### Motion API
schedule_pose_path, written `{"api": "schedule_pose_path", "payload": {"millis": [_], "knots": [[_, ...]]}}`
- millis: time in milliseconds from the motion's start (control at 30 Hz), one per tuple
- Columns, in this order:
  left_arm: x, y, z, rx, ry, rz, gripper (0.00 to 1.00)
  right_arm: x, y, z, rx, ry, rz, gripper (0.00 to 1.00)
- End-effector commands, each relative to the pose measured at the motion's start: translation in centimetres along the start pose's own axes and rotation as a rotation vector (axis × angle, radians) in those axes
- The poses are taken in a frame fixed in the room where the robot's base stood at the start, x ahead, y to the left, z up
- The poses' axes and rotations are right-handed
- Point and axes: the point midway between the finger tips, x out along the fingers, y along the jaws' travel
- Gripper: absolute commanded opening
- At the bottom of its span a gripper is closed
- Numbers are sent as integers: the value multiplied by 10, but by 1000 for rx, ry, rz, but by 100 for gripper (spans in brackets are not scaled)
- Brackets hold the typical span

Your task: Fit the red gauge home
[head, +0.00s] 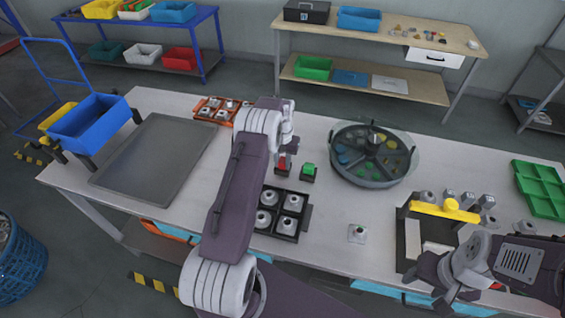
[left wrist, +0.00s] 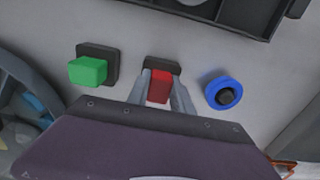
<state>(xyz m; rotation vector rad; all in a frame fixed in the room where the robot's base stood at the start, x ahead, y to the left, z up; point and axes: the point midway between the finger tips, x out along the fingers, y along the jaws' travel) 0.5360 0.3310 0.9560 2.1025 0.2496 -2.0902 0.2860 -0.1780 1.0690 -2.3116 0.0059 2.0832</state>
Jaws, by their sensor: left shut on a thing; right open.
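The red gauge (left wrist: 159,87) is a small red block between the two grey fingers of my left gripper (left wrist: 162,92), which is shut on it. A black base (left wrist: 162,65) shows just behind the red gauge; I cannot tell whether the gauge is seated in it or held just over it. In the head view the red gauge (head: 282,163) shows below my left gripper (head: 284,154), partly hidden by it. A green block on a black base (left wrist: 88,71) stands beside it, also in the head view (head: 308,170). My right gripper (head: 446,287) is open and empty at the front right.
A blue ring with a dark centre (left wrist: 223,91) lies on the other side. A black tray (head: 274,233) with several grey parts is in front. A round compartment tray (head: 340,172) stands right. A yellow-handled fixture (head: 411,247) is near my right gripper. Bare table lies between.

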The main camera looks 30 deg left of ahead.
Motion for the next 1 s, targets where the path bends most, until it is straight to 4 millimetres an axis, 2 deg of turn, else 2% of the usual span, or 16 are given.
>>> {"api": "schedule_pose_path", "payload": {"millis": [67, 100, 167, 367, 467, 800, 1000], "knots": [[1, 0, 1, 0, -3, 0, 0, 0, 0, 0, 0, 0, 0, 55], [1, 0, 1, 0, -3, 0, 38, 0, 0, 0, 0, 0, 0, 55], [1, 0, 1, 0, -3, 0, 52, 0, 0, 0, 0, 0, 0, 55], [1, 0, 1, 0, -3, 0, 52, 1, 0, 0, 0, 0, 0, 55], [-7, 0, 0, 0, 0, 0, 52, 4, 0, 0, 0, 0, 0, 55], [-77, 1, 0, 0, 2, 0, 52, 18, 0, 2, 0, 0, 0, 55], [-91, 1, 1, 0, -1, 0, 52, 18, 0, 2, 0, 0, 0, 55]]}}
